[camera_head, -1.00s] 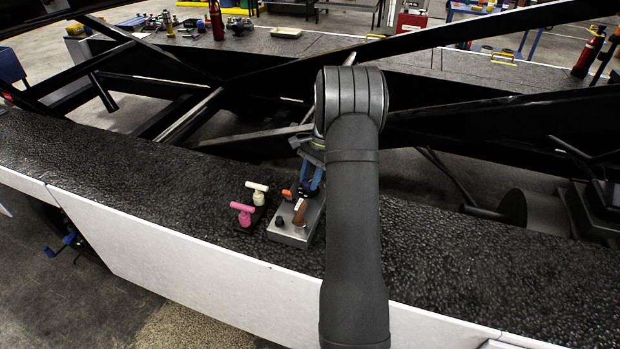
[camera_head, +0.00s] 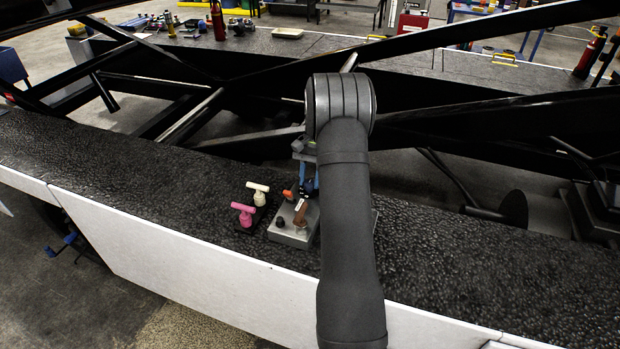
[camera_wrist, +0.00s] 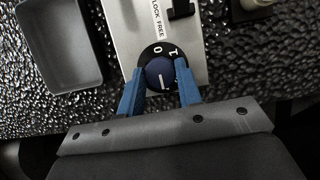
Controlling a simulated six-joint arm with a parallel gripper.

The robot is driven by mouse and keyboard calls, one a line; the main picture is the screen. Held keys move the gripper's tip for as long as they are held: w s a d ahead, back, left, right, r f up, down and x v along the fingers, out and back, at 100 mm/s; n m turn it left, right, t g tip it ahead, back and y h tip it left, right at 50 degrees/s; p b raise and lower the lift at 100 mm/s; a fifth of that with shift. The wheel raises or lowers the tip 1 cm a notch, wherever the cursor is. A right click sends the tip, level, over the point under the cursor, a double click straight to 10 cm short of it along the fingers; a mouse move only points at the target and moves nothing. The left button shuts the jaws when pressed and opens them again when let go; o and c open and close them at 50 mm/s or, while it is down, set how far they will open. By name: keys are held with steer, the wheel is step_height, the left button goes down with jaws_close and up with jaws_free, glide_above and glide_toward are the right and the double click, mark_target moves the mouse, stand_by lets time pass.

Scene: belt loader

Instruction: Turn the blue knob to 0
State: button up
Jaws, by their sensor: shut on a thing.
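The blue knob (camera_wrist: 160,74) sits on a black round dial on a light metal panel (camera_wrist: 135,22) in the wrist view. In the head view my gripper (camera_head: 309,190) is over the control box (camera_head: 290,237), and my arm hides the knob.
A brown lever (camera_head: 301,214), a black button (camera_head: 280,222) and an orange part (camera_head: 287,194) are on the box. Pink (camera_head: 243,212) and cream (camera_head: 261,198) T-handles stand left of it. A grey tray (camera_wrist: 97,82) is beside the panel. The dark textured surface further left is clear.

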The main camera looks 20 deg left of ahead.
steer(key=o, duration=1)
steer(key=shift+r, duration=0.1)
steer(key=v, duration=1.7)
steer(key=shift+r, duration=0.2)
steer(key=shift+f, duration=0.15)
steer(key=x, duration=1.7)
steer(key=shift+f, duration=0.15)
